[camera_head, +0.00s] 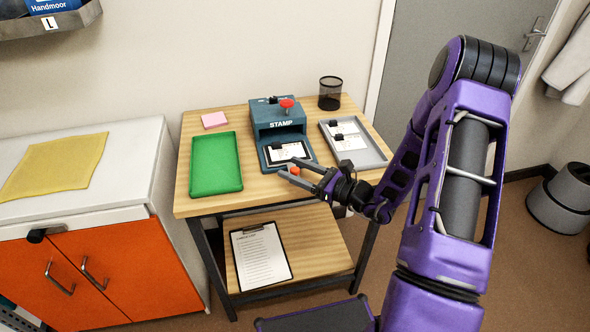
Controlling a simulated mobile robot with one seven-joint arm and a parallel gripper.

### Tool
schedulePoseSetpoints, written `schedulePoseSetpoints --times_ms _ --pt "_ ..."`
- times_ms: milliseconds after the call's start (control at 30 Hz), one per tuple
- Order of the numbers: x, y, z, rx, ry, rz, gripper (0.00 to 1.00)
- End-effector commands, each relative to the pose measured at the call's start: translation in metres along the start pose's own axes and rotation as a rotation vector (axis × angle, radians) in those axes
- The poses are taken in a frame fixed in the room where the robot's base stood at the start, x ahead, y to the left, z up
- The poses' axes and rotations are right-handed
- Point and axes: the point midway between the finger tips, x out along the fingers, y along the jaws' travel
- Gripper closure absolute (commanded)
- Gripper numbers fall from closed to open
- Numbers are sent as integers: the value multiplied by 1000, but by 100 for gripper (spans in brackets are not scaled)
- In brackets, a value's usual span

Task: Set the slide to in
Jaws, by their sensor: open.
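The blue-green stamp machine (268,113) stands on the wooden table, with a red knob (287,103) on top. Its slide (268,164) sticks out at the front with a white card (290,151) on it, so it appears pulled out. A small orange-red knob (295,171) shows at the slide's front edge. My gripper (290,168) is open, its fingers pointing left around this knob as seen from above. I cannot tell whether the fingers touch it. The fingers partly hide the slide's front corner.
A green tray (229,189) lies left of the machine and a grey tray (372,158) with cards lies right. A pink pad (214,120) and a black mesh cup (330,101) stand behind. A clipboard (262,258) lies on the lower shelf.

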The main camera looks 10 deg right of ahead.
Motion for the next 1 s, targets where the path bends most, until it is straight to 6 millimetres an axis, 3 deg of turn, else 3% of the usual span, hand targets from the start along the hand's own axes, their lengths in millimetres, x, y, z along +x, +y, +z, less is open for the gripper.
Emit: schedulePoseSetpoints --times_ms 200,500,567,1000 --pt "0 0 0 0 0 0 38" --pt "0 0 0 0 0 0 92" --pt "0 0 0 0 0 0 100" --pt "0 0 0 0 0 0 100"
